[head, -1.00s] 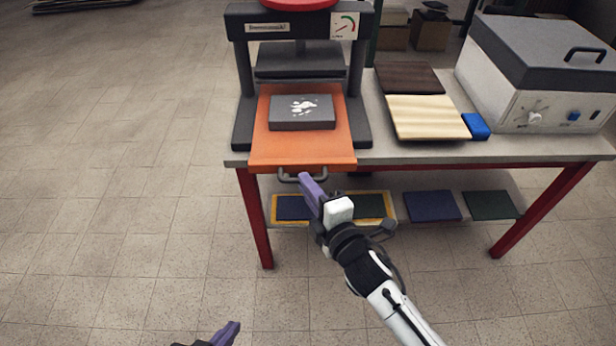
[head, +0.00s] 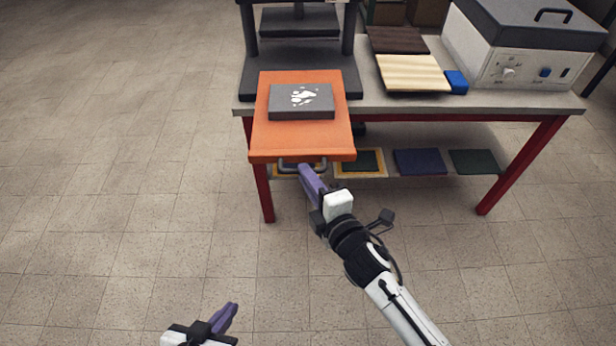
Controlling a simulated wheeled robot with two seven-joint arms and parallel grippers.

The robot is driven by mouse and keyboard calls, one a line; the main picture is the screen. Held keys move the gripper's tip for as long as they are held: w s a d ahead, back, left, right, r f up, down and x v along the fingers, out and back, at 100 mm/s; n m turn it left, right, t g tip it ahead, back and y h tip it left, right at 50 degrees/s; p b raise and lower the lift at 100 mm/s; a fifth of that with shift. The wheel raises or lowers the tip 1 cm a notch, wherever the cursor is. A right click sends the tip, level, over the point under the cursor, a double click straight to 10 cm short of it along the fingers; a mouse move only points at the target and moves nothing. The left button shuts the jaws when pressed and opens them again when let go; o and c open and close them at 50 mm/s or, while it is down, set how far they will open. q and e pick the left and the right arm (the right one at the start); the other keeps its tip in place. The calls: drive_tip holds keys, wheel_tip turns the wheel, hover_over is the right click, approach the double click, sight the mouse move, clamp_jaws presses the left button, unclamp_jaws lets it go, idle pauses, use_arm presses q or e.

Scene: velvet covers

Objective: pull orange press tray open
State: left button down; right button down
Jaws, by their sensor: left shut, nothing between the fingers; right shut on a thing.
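The orange press tray (head: 262,138) juts out past the front edge of the table, beyond the black press (head: 348,75). A dark grey block (head: 290,112) with a white paw-like mark lies on the tray. The tray's grey handle (head: 288,166) hangs below its front edge. My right gripper (head: 305,170) is at the right part of the handle and shut on it; its fingertips partly cover the grip. My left gripper (head: 231,310) is low at the bottom of the view, shut and empty, apart from everything.
On the table (head: 490,104) lie a dark board (head: 395,40), a cream ribbed board (head: 412,73) and a blue block (head: 457,82), beside a white box with grey lid (head: 530,60). A lower shelf holds several coloured panels (head: 420,161). Floor in front is clear.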

drive_tip(key=c, duration=1.8)
unclamp_jaws()
drive_tip(key=shift+w, duration=0.1)
drive_tip(key=v, duration=1)
drive_tip(key=shift+d+r, duration=0.1)
